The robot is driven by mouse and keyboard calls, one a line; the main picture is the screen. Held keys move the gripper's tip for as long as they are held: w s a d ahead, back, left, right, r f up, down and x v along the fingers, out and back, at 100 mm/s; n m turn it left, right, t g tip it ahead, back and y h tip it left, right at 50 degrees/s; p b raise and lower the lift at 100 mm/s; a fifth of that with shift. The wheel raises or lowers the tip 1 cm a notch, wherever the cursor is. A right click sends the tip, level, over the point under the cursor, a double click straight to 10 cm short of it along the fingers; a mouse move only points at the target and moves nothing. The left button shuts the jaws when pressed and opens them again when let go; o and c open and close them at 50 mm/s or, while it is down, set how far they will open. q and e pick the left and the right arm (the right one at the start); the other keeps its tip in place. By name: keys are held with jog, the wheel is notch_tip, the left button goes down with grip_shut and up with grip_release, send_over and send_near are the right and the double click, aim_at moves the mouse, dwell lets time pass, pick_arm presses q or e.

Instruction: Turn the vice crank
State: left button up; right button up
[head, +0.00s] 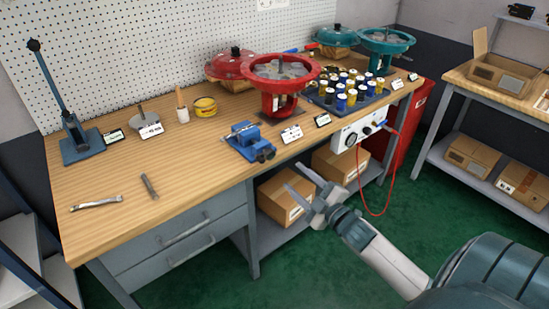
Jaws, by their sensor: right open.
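A small blue vice (246,140) sits on the wooden workbench near its front edge, in the middle of the head view. Its crank end (264,154) faces the front edge; the handle is too small to make out clearly. My right gripper (300,196) is in front of the bench, to the lower right of the vice and apart from it. It is open with nothing between its fingers. My left gripper is not in view.
A red valve body (280,78) stands behind and right of the vice, near a tray of coloured cylinders (350,92). A blue lever press (75,135), a wrench (96,203) and a small rod (149,187) are at left. A white box with a red cable (358,131) hangs at the bench front.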

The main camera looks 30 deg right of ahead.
jog(key=p, duration=0.1)
send_near(272, 156)
jog(key=w, duration=0.7)
jog(key=shift+w+a, duration=0.2)
jog(key=shift+w, duration=0.15)
jog(key=shift+w+p, duration=0.3)
jog(key=shift+w, duration=0.05)
jog(key=shift+c, duration=0.9)
jog(key=c, duration=0.9)
jog(key=shift+o, duration=0.2)
jog(key=shift+r+m+p, duration=0.1)
jog(key=shift+m+p, duration=0.2)
jog(key=shift+p, duration=0.05)
jog(key=o, duration=1)
jog(key=shift+o, duration=0.2)
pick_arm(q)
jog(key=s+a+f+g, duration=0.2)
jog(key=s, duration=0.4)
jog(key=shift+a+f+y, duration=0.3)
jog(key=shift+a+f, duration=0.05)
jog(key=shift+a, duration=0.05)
